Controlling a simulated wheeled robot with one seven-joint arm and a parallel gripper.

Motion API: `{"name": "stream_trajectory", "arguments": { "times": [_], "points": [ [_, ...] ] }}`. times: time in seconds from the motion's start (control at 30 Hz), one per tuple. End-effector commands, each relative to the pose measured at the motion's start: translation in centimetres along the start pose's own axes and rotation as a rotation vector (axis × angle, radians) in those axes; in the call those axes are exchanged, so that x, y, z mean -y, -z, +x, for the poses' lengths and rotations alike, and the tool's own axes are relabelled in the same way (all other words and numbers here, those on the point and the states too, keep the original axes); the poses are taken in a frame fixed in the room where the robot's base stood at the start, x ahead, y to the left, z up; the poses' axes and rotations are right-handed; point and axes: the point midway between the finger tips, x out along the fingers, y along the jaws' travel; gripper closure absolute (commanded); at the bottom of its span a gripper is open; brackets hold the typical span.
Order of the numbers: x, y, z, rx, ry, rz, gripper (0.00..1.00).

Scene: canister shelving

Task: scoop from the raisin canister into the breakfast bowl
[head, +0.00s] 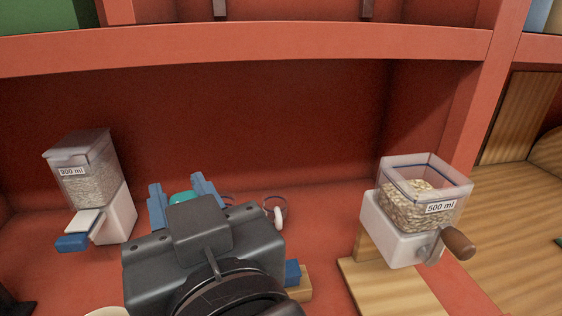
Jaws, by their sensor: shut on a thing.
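My gripper (181,190) is seen from behind, low and left of centre, its two blue fingers pointing into the shelf bay. It is shut on a teal thing (181,197), of which only a small rounded part shows. I cannot tell whether this is a scoop, a lid or a knob. No raisins can be made out, and the raisin canister cannot be identified; clear round rims (274,207) with a white piece show just right of the gripper, mostly hidden by it. A pale curved rim (105,311) at the bottom edge may be the breakfast bowl.
A clear dispenser (88,175) marked 900 ml, with a blue tab, stands at left. Another (420,205), marked 500 ml, holds pale flakes and has a wooden crank, at right on a wooden stand. A red shelf board (250,42) runs overhead. The bay's back middle is clear.

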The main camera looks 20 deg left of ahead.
Motion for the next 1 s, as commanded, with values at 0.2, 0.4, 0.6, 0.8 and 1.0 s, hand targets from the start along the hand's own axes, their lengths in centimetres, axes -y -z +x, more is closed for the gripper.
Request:
{"name": "stream_trajectory", "arguments": {
  "times": [0.2,0.4,0.6,0.8,1.0],
  "points": [
    [0.0,-1.9,0.0,0.002,0.0,0.0,1.0],
    [-0.1,-3.4,0.0,0.001,-0.001,0.0,1.0],
    [-0.1,-4.8,0.0,0.001,-0.001,0.0,1.0],
    [0.0,-6.2,0.0,0.001,0.0,0.0,1.0],
    [0.0,-7.7,0.0,0.001,0.0,0.0,1.0]
  ]
}}
